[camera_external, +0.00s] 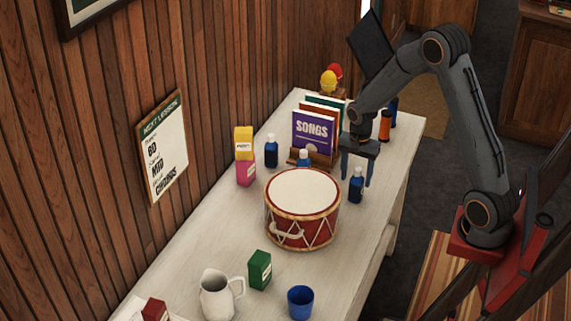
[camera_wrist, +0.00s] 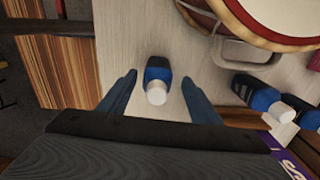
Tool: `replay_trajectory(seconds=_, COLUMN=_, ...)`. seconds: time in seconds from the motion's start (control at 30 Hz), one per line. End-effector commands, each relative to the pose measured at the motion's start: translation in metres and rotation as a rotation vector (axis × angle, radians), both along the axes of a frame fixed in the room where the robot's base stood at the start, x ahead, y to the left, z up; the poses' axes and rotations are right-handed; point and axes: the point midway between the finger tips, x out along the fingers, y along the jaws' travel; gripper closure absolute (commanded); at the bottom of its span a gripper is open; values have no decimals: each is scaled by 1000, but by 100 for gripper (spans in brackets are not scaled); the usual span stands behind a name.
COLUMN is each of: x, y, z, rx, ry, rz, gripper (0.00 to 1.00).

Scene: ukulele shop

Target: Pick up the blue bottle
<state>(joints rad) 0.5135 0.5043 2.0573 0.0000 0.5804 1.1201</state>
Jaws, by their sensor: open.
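In the wrist view this bottle (camera_wrist: 157,75) has a white cap and lies between my two fingers, apart from both. My gripper (camera_external: 358,168) is open and points down, just above and around the bottle's place. In the wrist view its fingers (camera_wrist: 160,85) are spread wide. Two more blue bottles stand on the table: one (camera_external: 271,151) left of the songbooks and one (camera_external: 304,158) in front of them, partly hidden by the drum.
The red drum (camera_external: 302,222) stands close left of my gripper. The songbook rack (camera_external: 313,157) stands behind it. A white pitcher (camera_external: 216,297), green box (camera_external: 260,270) and blue cup (camera_external: 300,302) are at the front. The table's right edge is near.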

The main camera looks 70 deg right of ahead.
Motion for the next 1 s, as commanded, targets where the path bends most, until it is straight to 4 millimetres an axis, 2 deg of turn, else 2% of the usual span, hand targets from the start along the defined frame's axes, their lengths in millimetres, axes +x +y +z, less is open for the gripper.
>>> replay_trajectory(seconds=0.4, x=-4, y=-3, z=-44, rx=0, ry=1, rz=0, gripper=42)
replay_trajectory(seconds=0.7, x=-4, y=-3, z=-48, rx=-1, ry=-1, rz=0, gripper=42)
replay_trajectory(seconds=0.77, x=-4, y=-3, z=-48, rx=-1, ry=-1, rz=0, gripper=49)
replay_trajectory(seconds=1.0, x=-4, y=-3, z=-48, rx=0, ry=0, rz=0, gripper=90)
